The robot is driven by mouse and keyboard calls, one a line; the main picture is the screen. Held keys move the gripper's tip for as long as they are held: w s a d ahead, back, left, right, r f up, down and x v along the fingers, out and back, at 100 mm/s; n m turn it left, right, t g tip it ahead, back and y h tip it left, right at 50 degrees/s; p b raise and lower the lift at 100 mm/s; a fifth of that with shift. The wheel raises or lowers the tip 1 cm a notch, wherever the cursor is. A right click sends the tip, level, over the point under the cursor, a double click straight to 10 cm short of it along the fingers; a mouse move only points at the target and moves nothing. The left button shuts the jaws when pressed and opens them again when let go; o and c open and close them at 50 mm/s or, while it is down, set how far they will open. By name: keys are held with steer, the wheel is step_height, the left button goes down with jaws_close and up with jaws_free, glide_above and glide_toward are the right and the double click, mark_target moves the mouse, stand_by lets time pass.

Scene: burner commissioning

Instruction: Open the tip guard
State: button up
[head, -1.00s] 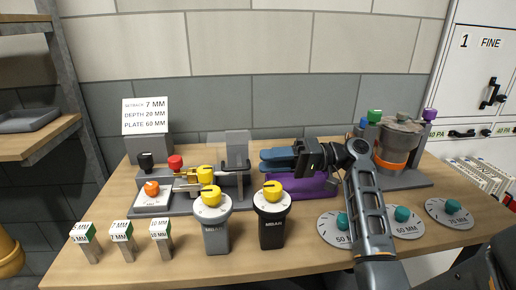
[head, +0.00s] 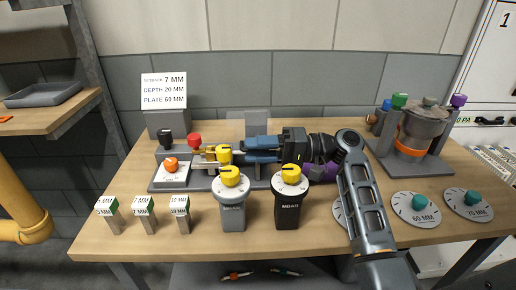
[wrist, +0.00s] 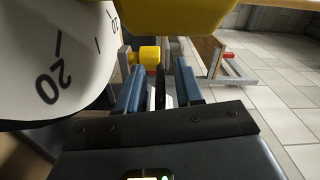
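The burner fixture (head: 202,184) stands at the back left of the bench, with an orange knob (head: 171,163), a red knob (head: 194,140), a black knob (head: 165,138) and a brass burner part with a yellow knob (head: 224,153). A grey upright plate (head: 257,121), apparently part of the tip guard, rises behind my gripper, which hides its lower part. My gripper (head: 250,149) points left at the fixture's right end. In the wrist view its blue fingers (wrist: 160,88) are apart, with a thin dark upright piece between them; I cannot tell whether they touch it.
Two posts with yellow dials, one grey (head: 232,212) and one black (head: 289,212), stand close in front of my gripper. A sign (head: 164,91) stands behind the fixture. Several labelled blocks (head: 143,214) are at front left. A pot (head: 423,122) and round plates (head: 415,208) are at right.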

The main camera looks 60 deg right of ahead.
steer(key=shift+c, duration=0.3)
jaws_close()
stand_by(0.3)
